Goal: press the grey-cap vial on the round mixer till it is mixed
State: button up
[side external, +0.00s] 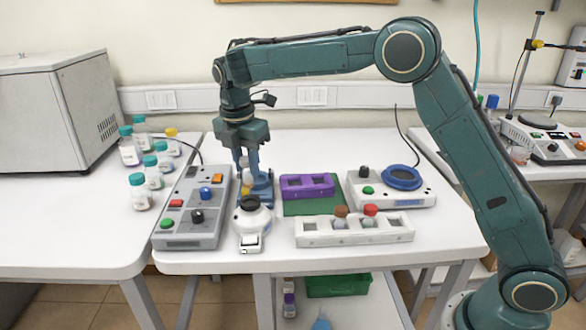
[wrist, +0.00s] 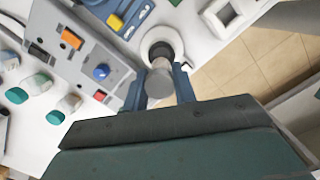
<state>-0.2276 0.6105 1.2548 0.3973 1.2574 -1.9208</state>
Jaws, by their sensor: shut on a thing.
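The grey-cap vial (wrist: 160,85) is held between the fingers of my gripper (wrist: 168,82), seen from above its cap in the wrist view. My gripper (side external: 245,178) is shut on it and points down in the side view, where the fingers largely hide the vial. The round mixer (side external: 252,228) is a small white unit with a dark cup on top, directly below the fingers. The mixer's cup also shows in the wrist view (wrist: 160,48), just beyond the vial. I cannot tell whether the vial's base touches the cup.
A grey control box (side external: 192,220) stands close left of the mixer, and a blue stand (side external: 262,190) close behind. A white rack (side external: 375,232) with brown and red caps and a purple rack (side external: 308,186) stand right. A blue-topped device (side external: 402,177) stands farther right.

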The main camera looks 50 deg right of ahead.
aim_at(248, 181)
jog(key=shift+f, duration=2.1)
jog(key=shift+f, duration=0.5)
dwell(0.8)
jog(key=shift+r, duration=0.2)
dwell(3.2)
jog(key=shift+r, duration=3.35)
